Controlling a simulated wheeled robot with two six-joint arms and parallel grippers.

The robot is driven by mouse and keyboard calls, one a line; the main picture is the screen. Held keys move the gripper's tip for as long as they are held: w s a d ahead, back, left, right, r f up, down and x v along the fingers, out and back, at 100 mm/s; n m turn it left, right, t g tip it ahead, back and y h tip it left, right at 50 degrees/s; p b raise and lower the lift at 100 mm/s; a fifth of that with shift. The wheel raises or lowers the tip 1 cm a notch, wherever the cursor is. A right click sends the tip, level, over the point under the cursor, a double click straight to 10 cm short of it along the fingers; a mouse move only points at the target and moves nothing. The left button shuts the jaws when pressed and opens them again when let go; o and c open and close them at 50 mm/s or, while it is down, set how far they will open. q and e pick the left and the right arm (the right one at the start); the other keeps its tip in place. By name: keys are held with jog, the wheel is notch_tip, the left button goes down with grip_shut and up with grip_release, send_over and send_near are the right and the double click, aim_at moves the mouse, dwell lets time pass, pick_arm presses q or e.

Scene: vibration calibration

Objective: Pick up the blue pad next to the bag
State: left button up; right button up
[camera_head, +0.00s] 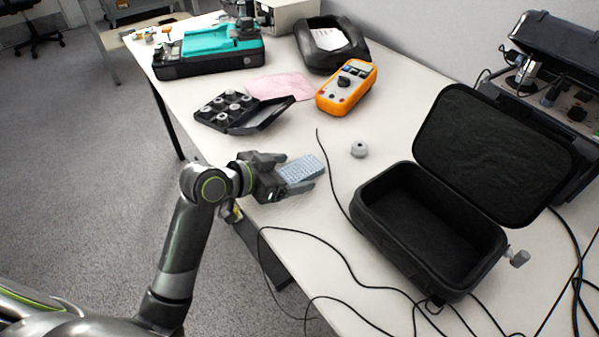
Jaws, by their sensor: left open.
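The blue pad (303,168) is a small light-blue patterned rectangle at the middle of the white table. The open black bag (385,190), a hard-sided case with its lid up, stands to its right, with clear table and a thin cable between them. My left gripper (292,172) reaches in from the left, low over the table edge. Its fingers are open, one on the far side and one on the near side of the pad. Part of the pad is hidden by the gripper; I cannot tell whether the fingers touch it. My right gripper is not in view.
A small grey knob-like part (359,149) lies right of the pad. Behind are a black parts box (240,112), a pink cloth (280,86), an orange multimeter (346,88) and a black tray (330,45). Black cables (330,250) run across the table's near edge.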

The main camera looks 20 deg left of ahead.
pick_arm(q)
jog(key=shift+w+d+f, duration=0.1)
jog(key=shift+w+d, duration=0.05)
jog(key=shift+w, duration=0.05)
jog(key=shift+c, duration=0.3)
jog(key=c, duration=1)
